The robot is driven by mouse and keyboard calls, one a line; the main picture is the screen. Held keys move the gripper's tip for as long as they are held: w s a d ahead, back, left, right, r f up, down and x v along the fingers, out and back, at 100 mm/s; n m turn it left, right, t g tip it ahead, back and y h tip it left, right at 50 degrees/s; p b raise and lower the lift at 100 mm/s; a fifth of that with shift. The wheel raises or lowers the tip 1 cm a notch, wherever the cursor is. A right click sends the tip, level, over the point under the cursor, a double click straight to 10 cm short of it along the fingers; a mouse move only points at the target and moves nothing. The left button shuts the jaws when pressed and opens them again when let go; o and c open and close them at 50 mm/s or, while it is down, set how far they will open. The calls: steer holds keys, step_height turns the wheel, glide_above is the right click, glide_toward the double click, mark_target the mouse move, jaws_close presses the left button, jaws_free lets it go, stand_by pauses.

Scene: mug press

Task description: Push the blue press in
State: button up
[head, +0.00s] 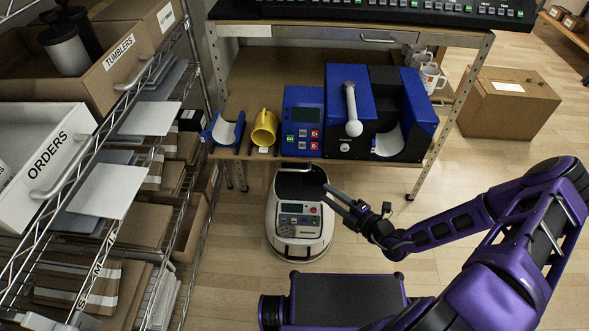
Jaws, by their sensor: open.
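The blue press (347,90) stands on the workbench right of centre. It has blue side blocks, a black middle and a white ball-ended lever (353,125) at its front. A curved white-lined cradle (388,143) sits in its right part, and I see no mug in it. A blue control box (302,118) with a small screen and buttons adjoins its left side. My gripper (334,199) is open and empty. It is in front of and below the bench edge, apart from the press, with its fingers pointing up and left.
White mugs (430,76) stand at the bench's right end. A white wheeled machine (299,222) is on the floor. A wire shelf with bins (45,155) fills the left.

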mark_target(293, 170)
steer(key=b+x, duration=0.1)
steer(key=x, duration=1.5)
steer(key=shift+a+f, duration=0.1)
steer(key=shift+a, duration=0.1)
jaws_close()
stand_by(0.6)
